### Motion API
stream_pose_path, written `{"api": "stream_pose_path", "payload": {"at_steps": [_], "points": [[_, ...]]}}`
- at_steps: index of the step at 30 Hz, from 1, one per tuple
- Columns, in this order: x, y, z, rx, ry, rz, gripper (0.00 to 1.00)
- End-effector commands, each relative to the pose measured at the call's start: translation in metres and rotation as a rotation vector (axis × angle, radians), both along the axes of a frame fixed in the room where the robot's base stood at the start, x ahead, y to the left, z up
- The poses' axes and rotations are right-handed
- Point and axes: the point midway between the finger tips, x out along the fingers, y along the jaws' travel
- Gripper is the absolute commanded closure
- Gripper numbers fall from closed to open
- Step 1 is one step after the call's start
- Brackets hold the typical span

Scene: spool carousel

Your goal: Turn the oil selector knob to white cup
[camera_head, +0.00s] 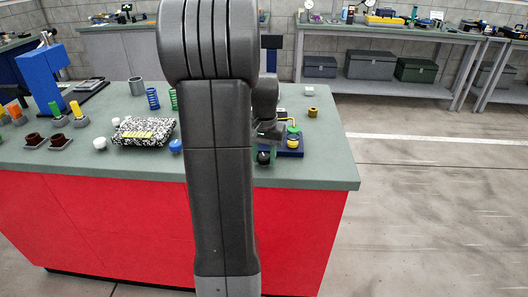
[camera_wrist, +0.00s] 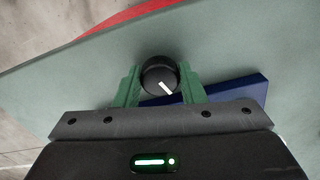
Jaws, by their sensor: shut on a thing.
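The oil selector knob (camera_wrist: 158,74) is round and black with a white pointer line. In the wrist view the line points toward the lower right of the picture. My gripper (camera_wrist: 160,82) has its two green fingers on either side of the knob, shut on it. A dark blue base (camera_wrist: 240,90) lies right beside the knob. In the head view the knob (camera_head: 263,157) shows small near the bench's front edge, beside the blue base (camera_head: 293,152), and my arm hides much around it.
The green-topped bench (camera_head: 325,165) has red sides. A yellow and a green round part (camera_head: 293,130) stand on the blue base. A speckled block (camera_head: 143,131), a blue ball-like part (camera_head: 176,146) and springs stand left of my arm. The bench's right end is mostly clear.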

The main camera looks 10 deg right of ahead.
Motion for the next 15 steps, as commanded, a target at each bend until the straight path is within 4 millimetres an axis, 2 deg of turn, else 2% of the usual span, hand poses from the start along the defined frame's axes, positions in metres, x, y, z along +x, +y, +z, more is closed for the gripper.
{"api": "stream_pose_path", "payload": {"at_steps": [6,15], "points": [[-0.0001,-0.0002,0.0022,0.000,0.000,0.177,0.86],[0.0003,-0.0003,0.0016,-0.001,-0.002,0.351,0.86]]}}
